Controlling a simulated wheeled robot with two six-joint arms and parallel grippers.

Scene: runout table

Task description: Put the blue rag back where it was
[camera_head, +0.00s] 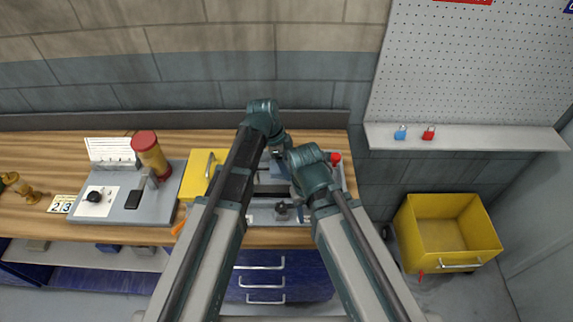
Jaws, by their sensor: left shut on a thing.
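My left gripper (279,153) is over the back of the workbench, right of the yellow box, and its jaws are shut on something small. A bit of blue shows just below them, which seems to be the blue rag (284,168); most of it is hidden by my arms. My right arm's wrist (310,170) is close beside it on the right and hides its own fingers, so I cannot see whether they are open. The wooden workbench (50,143) runs below both arms.
Left on the bench are a grey plate (155,208) with a red-and-yellow cylinder (149,152), a yellow box (196,176) and brass parts (22,188). Blue and red padlocks are on the right shelf (480,138). A yellow bin (448,232) stands on the floor at right.

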